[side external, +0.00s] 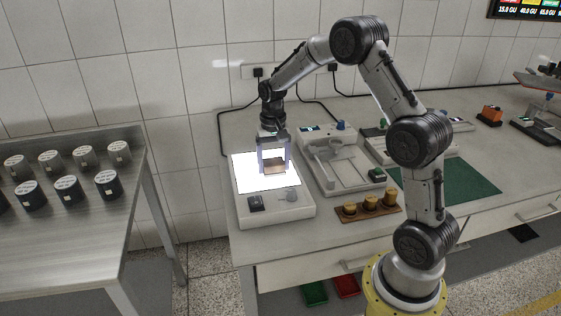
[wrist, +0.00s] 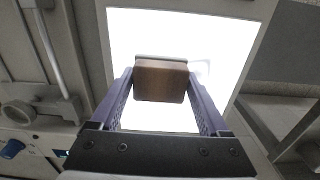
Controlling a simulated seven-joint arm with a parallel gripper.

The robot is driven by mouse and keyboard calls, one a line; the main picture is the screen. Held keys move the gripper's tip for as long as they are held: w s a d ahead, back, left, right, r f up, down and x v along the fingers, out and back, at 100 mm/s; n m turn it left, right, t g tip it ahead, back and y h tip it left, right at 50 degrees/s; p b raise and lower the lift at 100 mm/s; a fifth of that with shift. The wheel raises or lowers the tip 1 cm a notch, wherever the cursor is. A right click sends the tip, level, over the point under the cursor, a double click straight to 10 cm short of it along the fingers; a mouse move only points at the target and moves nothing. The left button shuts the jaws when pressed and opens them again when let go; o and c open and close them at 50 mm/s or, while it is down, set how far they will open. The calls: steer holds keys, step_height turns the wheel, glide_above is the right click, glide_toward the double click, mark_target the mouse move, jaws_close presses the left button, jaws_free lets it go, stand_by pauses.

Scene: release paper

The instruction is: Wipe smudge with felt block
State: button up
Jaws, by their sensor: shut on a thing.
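My gripper (side external: 274,168) is over the bright white lit panel (side external: 245,180) of a light box. In the wrist view its two purple fingers (wrist: 160,85) are shut on a brown wooden-looking block (wrist: 160,75), with a thin paler edge along its far side. The block is at or just above the lit panel (wrist: 130,30); I cannot tell if it touches.
The light box has a dark switch (side external: 256,202) and a grey knob (side external: 290,196) at its front. A pale device (side external: 345,160) stands close to its right. A wooden rack with brass weights (side external: 369,208) lies in front of that. A side table (side external: 60,225) with several cylinders is at left.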

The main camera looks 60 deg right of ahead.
mark_target(248, 176)
steer(key=shift+w+a, duration=2.7)
steer(key=shift+a, duration=0.05)
step_height(248, 176, up, 8)
steer(key=shift+r, duration=0.15)
